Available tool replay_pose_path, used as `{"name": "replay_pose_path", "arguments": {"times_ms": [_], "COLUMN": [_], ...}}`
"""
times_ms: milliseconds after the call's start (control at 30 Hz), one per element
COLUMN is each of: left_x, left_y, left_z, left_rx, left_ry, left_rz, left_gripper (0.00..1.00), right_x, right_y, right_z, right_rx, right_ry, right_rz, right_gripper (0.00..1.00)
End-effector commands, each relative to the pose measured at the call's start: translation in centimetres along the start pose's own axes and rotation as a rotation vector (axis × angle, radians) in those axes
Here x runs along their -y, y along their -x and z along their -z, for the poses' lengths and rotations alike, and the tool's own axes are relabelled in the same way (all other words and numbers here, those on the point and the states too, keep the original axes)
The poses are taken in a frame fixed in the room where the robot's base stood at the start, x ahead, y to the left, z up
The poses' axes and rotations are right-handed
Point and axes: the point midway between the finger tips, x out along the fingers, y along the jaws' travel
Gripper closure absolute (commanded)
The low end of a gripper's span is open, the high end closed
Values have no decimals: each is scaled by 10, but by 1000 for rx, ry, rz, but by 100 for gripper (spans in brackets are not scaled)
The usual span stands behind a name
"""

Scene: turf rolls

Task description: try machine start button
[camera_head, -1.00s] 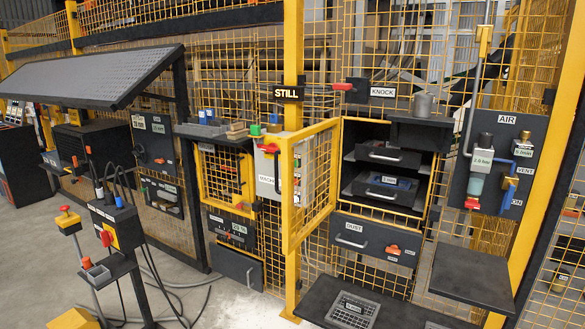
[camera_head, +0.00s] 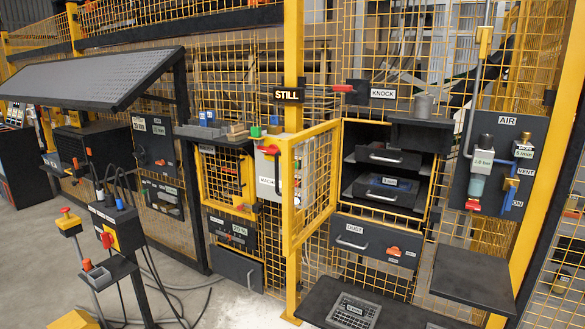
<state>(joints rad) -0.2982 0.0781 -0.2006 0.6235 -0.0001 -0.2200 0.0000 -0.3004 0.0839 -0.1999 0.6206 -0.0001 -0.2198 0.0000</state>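A pale grey box (camera_head: 267,172) with a partly hidden label that reads "MACH" hangs beside the yellow post, left of the open yellow mesh door. A green button-like part (camera_head: 256,131) shows at its top, and a red part (camera_head: 269,149) is on its upper front. The door hides its right side. Neither gripper is in view.
The open mesh door (camera_head: 310,185) juts out beside the box. A dark shelf (camera_head: 472,278) and an air panel (camera_head: 508,133) stand at right. A control stand (camera_head: 117,229) with cables and a slanted dark canopy (camera_head: 95,80) are at left. Grey floor is clear between.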

Motion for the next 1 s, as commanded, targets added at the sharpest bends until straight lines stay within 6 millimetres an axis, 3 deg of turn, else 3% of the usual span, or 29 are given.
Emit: {"name": "replay_pose_path", "arguments": {"times_ms": [367,500,1000], "left_x": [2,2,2], "left_y": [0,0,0], "left_z": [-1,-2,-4], "left_rx": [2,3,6], "left_ry": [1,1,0], "left_rz": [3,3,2], "left_gripper": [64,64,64], "right_x": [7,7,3], "right_y": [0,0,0], "right_z": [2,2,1], "right_rx": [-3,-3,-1], "right_ry": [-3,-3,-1], "right_rz": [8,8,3], "right_gripper": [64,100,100]}}
